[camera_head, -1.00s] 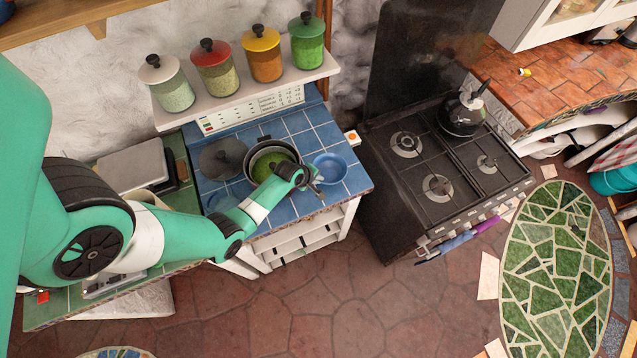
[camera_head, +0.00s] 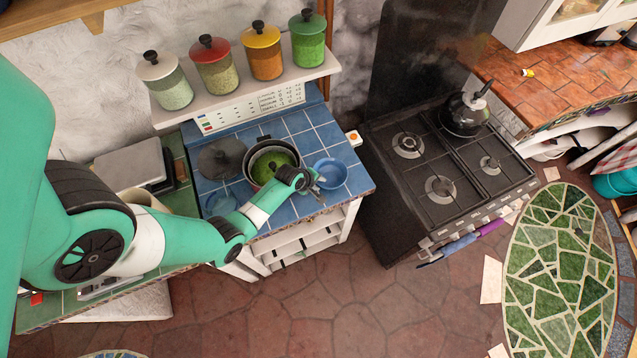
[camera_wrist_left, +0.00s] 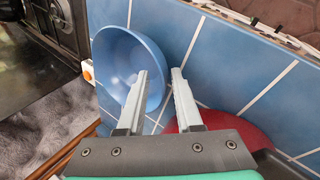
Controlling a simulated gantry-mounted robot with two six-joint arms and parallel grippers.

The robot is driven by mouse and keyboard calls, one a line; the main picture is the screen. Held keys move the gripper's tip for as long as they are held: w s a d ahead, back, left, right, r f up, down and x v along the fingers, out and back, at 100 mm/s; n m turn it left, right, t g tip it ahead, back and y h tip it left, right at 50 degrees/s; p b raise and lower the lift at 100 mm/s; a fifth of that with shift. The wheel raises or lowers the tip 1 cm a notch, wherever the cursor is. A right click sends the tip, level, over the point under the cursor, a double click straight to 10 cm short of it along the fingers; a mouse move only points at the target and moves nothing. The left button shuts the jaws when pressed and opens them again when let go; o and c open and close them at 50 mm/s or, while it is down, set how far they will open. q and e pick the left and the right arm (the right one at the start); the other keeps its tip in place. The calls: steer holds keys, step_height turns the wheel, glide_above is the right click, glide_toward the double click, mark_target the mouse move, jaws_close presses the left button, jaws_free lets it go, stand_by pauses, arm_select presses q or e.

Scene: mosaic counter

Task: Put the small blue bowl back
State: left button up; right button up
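The small blue bowl (camera_head: 331,173) stands upright on the blue tiled counter (camera_head: 297,122), right of the dark pot (camera_head: 262,146). My left gripper (camera_head: 318,187) is at the bowl's near left side. In the left wrist view the bowl (camera_wrist_left: 125,60) lies beyond my left gripper (camera_wrist_left: 162,72). Its fingers are apart with nothing clearly between them; one overlaps the bowl in the picture and the other shows over the tiles beside it. I cannot tell whether either touches the bowl. My right gripper is not in view.
A red round thing (camera_wrist_left: 222,122) is close beside one finger in the left wrist view. A grey lid (camera_head: 221,158) and another bluish dish (camera_head: 219,203) are at the counter's left. The shelf (camera_head: 245,88) above holds several jars. A black stove (camera_head: 420,195) stands right.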

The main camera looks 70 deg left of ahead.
arm_select(q)
steer(key=p+v, duration=0.9)
steer(key=v, duration=0.3)
steer(key=shift+p, duration=0.3)
